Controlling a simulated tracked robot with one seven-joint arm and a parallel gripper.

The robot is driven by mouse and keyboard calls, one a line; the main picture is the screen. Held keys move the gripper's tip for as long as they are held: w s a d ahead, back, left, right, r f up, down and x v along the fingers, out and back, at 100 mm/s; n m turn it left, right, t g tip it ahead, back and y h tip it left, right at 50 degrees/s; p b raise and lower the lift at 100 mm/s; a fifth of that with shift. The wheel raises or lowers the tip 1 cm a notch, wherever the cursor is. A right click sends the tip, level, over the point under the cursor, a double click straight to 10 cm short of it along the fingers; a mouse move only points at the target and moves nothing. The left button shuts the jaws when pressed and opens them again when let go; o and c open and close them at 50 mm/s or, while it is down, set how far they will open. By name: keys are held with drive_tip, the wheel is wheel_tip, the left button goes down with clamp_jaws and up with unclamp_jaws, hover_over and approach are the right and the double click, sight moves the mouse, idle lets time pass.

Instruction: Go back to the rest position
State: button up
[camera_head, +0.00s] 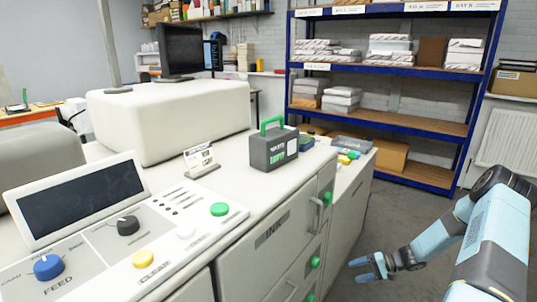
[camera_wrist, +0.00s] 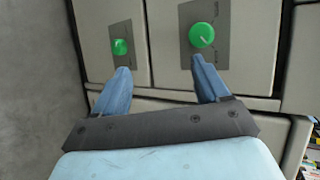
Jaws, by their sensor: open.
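My gripper (camera_head: 374,268) is at the lower right in the head view, beside the front of the white machine (camera_head: 255,222) and over the floor. Its two blue fingers are apart with nothing between them. In the wrist view my gripper (camera_wrist: 163,88) points at cabinet doors with two green knobs, a smaller one (camera_wrist: 120,47) and a larger one (camera_wrist: 202,35). The fingertips appear just below the knobs in the picture. I cannot tell whether they touch the doors.
A dark box with a green handle (camera_head: 273,148) stands on the machine top. A control panel with a yellow button (camera_head: 143,259) and a blue knob (camera_head: 48,267) is at the lower left. Blue shelving (camera_head: 452,130) stands behind. The grey floor (camera_head: 395,215) between is clear.

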drive_tip(key=s+a+r+n+g+h, duration=0.1)
drive_tip(key=s+a+r+h, duration=0.15)
drive_tip(key=r, duration=1.05)
drive_tip(key=s+a+r+n+h, duration=0.2)
drive_tip(key=a+r+h, duration=0.1)
drive_tip(key=r, duration=1.1)
drive_tip(key=s+a+r+n+g+h, duration=0.1)
drive_tip(key=s+a+r+h, duration=0.2)
drive_tip(key=r, duration=1)
drive_tip(key=s+a+r+t+h, duration=0.2)
drive_tip(key=s+r, duration=0.6)
drive_tip(key=s, duration=0.4)
drive_tip(key=s+a+r+t+h, duration=0.2)
drive_tip(key=s+r+t, duration=0.1)
drive_tip(key=s+r, duration=0.6)
drive_tip(key=s, duration=0.4)
drive_tip(key=shift+s+a+m+t, duration=0.25)
drive_tip(key=shift+s+m+t, duration=0.05)
drive_tip(key=shift+r, duration=0.1)
